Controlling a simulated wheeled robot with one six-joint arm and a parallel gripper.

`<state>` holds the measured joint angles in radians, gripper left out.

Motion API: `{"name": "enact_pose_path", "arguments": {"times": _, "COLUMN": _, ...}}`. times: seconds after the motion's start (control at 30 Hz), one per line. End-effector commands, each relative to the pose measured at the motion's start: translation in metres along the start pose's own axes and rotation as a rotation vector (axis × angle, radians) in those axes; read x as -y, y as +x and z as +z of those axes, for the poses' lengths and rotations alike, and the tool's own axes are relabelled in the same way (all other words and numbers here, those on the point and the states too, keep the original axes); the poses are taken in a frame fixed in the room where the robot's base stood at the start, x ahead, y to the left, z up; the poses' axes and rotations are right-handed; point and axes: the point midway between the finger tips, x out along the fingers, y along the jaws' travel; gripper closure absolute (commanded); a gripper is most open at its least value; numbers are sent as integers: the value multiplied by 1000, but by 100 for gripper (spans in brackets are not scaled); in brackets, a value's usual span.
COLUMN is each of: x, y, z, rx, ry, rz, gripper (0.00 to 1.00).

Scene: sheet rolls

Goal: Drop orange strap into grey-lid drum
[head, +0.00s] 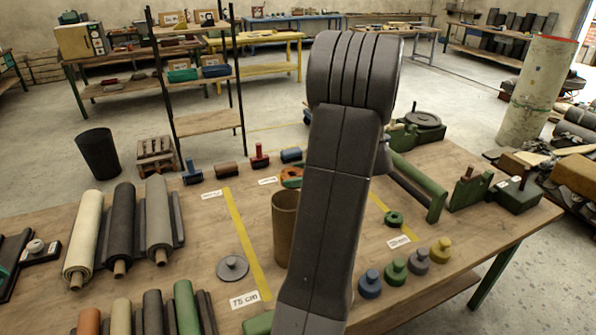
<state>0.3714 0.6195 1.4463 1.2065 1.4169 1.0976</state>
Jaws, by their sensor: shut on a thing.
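A brown open-topped drum (286,228) stands upright on the wooden table, just left of my arm, which hides part of it. A round grey lid with a knob (232,268) lies flat on the table to the drum's left. A small orange and green thing (291,176) shows behind the drum, partly covered by my arm; I cannot tell whether it is the orange strap. My gripper is hidden behind my own raised arm, so neither its jaws nor anything in them shows.
Coloured knobbed pieces (395,272) stand at the right front. A green-framed device (420,185) is behind them. Yellow strips (247,245) mark the table.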

Motion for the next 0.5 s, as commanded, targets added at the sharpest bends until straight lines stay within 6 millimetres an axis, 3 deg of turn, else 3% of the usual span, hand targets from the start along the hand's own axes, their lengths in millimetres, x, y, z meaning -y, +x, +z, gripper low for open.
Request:
{"name": "enact_pose_path", "arguments": {"times": 0.3, "x": 0, "y": 2, "z": -4, "rx": 0, "ry": 0, "rz": 0, "gripper": 60}}
{"name": "enact_pose_path", "arguments": {"times": 0.33, "x": 0, "y": 2, "z": -4, "rx": 0, "ry": 0, "rz": 0, "gripper": 32}}
{"name": "enact_pose_path", "arguments": {"times": 0.43, "x": 0, "y": 2, "z": -4, "rx": 0, "ry": 0, "rz": 0, "gripper": 12}}
{"name": "enact_pose_path", "arguments": {"times": 0.5, "x": 0, "y": 2, "z": -4, "rx": 0, "ry": 0, "rz": 0, "gripper": 11}}
